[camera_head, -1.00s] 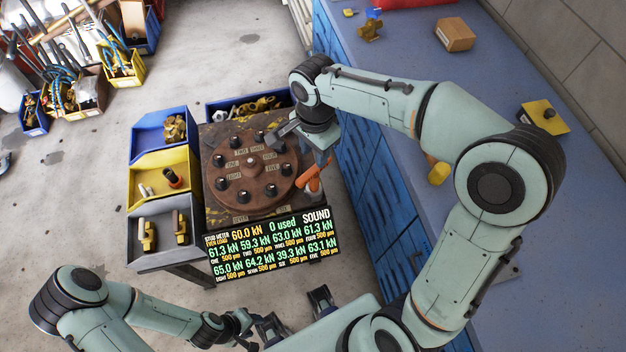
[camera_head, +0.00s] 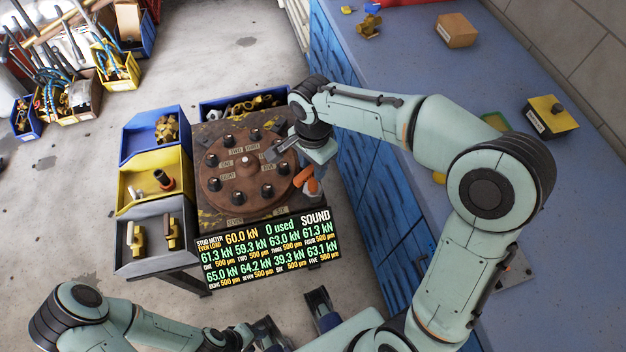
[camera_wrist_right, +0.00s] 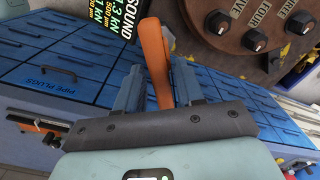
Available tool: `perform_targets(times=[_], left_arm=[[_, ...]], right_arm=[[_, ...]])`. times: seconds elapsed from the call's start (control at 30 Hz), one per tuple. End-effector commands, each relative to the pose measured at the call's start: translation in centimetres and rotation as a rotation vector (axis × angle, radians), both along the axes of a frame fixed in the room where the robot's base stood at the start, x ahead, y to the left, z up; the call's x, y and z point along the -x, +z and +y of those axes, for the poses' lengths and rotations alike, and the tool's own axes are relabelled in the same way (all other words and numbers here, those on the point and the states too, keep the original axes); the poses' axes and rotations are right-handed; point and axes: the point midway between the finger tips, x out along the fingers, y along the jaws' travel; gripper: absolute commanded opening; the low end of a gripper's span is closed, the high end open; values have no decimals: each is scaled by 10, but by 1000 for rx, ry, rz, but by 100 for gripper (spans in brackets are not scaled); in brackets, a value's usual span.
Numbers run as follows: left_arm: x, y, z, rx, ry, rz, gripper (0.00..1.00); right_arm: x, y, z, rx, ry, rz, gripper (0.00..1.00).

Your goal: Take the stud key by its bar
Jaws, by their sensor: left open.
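The orange bar (camera_head: 304,177), which I take to be the stud key's bar, stands at the right edge of the round brown stud plate (camera_head: 225,190). The key's lower part is hidden. My right gripper (camera_wrist_right: 158,85) is at the bar; in the right wrist view the orange bar (camera_wrist_right: 155,50) rises between its two fingers. The fingers are apart with the bar between them, but whether they press on it is unclear. In the head view the right wrist partly covers this spot. My left gripper (camera_head: 296,320) is open and empty near the bottom, below the meter display.
The lit stud meter (camera_head: 268,252) is in front of the plate. Blue (camera_head: 129,147), yellow (camera_head: 124,189) and grey (camera_head: 122,252) bins stand at its left, holding small parts. A blue drawer cabinet (camera_head: 358,165) is close on the right.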

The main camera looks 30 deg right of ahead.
Motion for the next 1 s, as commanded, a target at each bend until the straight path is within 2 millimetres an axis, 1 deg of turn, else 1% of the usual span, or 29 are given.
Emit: perform_targets(times=[0.03,0.07,0.1,0.47,1.0], left_arm=[[0,0,0,0,0,0,43],[0,0,0,0,0,0,43],[0,0,0,0,0,0,43],[0,1,0,0,0,0,43],[-3,12,0,0,0,-3,43]], right_arm=[[0,0,0,0,0,0,22],[0,0,0,0,0,0,12],[0,0,0,0,0,0,0],[0,2,0,0,0,-1,0],[0,15,0,0,0,-1,0]])
